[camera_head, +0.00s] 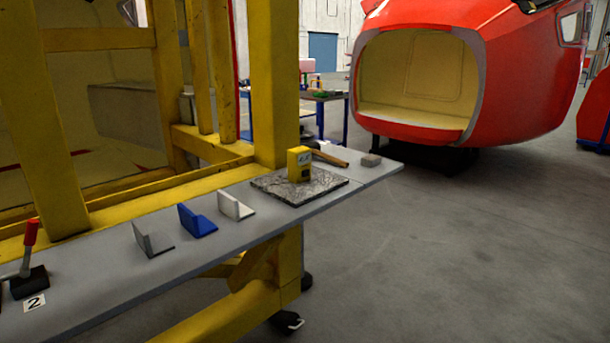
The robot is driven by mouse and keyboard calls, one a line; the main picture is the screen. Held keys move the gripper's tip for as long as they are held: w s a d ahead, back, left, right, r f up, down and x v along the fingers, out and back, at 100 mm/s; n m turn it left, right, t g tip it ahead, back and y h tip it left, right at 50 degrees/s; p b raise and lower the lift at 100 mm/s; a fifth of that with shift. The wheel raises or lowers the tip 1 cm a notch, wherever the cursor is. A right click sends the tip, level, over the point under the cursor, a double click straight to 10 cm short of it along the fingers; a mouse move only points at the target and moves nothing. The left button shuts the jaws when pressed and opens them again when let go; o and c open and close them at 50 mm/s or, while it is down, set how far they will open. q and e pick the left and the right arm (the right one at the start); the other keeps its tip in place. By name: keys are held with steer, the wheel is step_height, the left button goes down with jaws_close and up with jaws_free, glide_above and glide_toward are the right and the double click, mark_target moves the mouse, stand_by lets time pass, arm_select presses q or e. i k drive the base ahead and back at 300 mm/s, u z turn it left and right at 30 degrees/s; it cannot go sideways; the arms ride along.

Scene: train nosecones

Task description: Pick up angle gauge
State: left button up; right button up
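A small yellow box-shaped device with a pale display (299,164), which looks like the angle gauge, stands upright on a grey mottled stone plate (325,182). The plate lies on a long grey shelf (222,232). The front and top of the device are in clear view and nothing covers it. Neither of my grippers is in view.
Grey (152,239), blue (196,221) and white (235,206) L-shaped brackets stand left of the plate. A yellow frame (271,80) rises behind the shelf. A red-handled lever (30,240) stands at left. The floor at right is clear.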

mark_target(299, 158)
steer(key=z, duration=0.5)
steer(key=k, duration=1.2)
steer(key=z, duration=0.9)
steer(key=i, duration=1.45)
steer(key=u, duration=0.35)
steer(key=i, duration=1.75)
steer(key=u, duration=1.95)
steer(key=i, duration=0.75)
steer(key=u, duration=0.65)
steer(key=k, duration=0.5)
steer(key=z, duration=0.05)
